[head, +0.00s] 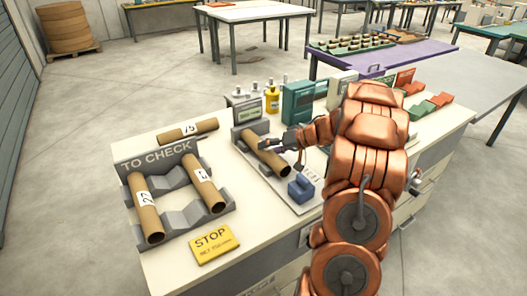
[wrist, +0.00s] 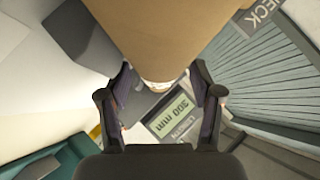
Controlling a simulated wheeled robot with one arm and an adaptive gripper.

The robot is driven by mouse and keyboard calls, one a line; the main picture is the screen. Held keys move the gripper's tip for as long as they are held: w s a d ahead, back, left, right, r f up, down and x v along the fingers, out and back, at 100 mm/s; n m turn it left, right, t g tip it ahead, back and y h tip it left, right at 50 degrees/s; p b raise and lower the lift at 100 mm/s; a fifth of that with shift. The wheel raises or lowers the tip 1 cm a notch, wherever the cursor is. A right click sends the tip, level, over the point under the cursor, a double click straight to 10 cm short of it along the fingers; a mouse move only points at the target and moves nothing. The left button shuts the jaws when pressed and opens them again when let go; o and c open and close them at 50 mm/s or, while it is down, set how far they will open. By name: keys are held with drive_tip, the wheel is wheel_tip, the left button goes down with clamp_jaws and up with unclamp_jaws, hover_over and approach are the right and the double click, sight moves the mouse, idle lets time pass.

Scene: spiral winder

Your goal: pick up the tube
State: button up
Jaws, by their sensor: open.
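A brown cardboard tube (head: 264,158) lies on the grey measuring stand (head: 241,134) on the workbench. My gripper (head: 279,145) is at the tube's right side, its fingers close to the tube. In the wrist view the tube (wrist: 165,30) fills the top centre, and my open gripper (wrist: 160,88) has one finger on each side of its near edge. I cannot tell if the fingers touch it. Other tubes are a tube marked 15 (head: 187,131) behind the TO CHECK rack, a tube marked 27 (head: 145,208) and another labelled tube (head: 207,186) in the rack.
The TO CHECK rack (head: 183,214) stands at the left of the bench. A yellow STOP sign (head: 214,244) lies in front. A blue block (head: 301,188) sits at the stand's near end. Bottles (head: 272,98) and a green device (head: 298,101) stand behind.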

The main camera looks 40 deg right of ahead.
drive_tip(key=shift+w+a+f, duration=0.15)
drive_tip(key=shift+w+f, duration=0.05)
drive_tip(key=shift+w, duration=0.05)
drive_tip(key=shift+c, duration=0.3)
drive_tip(key=c, duration=0.9)
drive_tip(key=shift+s+r, duration=0.1)
